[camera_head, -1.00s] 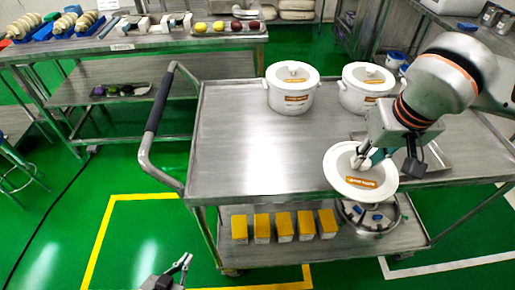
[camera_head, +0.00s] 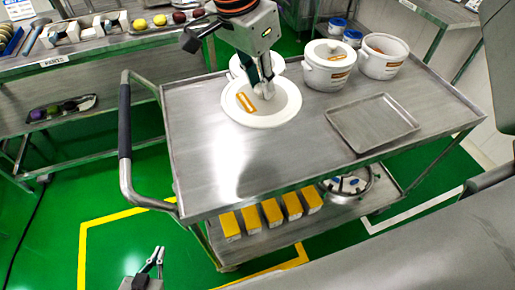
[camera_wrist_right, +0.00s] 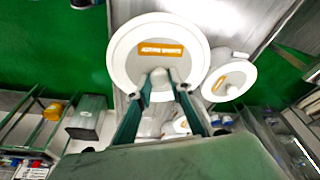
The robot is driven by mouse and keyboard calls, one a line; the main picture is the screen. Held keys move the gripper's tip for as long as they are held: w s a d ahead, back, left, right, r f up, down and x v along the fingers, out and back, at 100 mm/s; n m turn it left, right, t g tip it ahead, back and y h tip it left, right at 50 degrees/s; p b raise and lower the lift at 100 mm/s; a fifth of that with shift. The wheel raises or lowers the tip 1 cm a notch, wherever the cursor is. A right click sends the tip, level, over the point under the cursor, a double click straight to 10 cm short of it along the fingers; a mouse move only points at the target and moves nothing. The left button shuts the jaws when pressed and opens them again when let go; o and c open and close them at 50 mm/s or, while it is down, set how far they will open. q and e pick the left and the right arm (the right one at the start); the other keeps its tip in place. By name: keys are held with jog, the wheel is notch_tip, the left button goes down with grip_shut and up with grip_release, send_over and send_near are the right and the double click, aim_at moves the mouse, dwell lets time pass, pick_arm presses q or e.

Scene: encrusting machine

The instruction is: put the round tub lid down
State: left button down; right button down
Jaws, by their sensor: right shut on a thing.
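The round tub lid (camera_head: 285,106) is a white disc with an orange label. My right gripper (camera_head: 263,88) is shut on its knob and holds it over the left part of the cart top (camera_head: 205,165). The lid also fills the upper middle of the wrist view (camera_wrist_right: 123,62). I cannot tell how far it is above the cart. A white tub (camera_head: 238,67) stands behind it, partly hidden by the lid and gripper. A lidded tub (camera_head: 327,75) stands to the right, and an open tub (camera_head: 383,66) beyond it. My left gripper (camera_head: 158,252) is open and empty at the lower left.
An empty metal tray (camera_head: 372,122) lies on the cart's right side. The cart's front left is clear. Yellow-topped boxes (camera_head: 272,212) and a round metal device (camera_head: 347,184) sit on the lower shelf. The cart's handle (camera_head: 125,120) rises at the left. A work table (camera_head: 100,62) stands behind.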

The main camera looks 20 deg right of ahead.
aim_at(240, 103)
jog(key=shift+w+a+r+m, duration=0.15)
jog(key=shift+a+r+m, duration=0.05)
jog(key=shift+r+m, duration=0.2)
jog(key=shift+w+a+r+m, duration=0.15)
jog(key=shift+r+m, duration=0.2)
jog(key=shift+m, duration=0.05)
jog(key=shift+g, duration=0.3)
notch_tip(240, 103, down, 20)
jog(key=shift+r+b, duration=0.1)
jog(key=shift+b, duration=0.2)
jog(key=c, duration=1.8)
grip_release()
jog(key=v, duration=1.2)
jog(key=shift+a, duration=0.1)
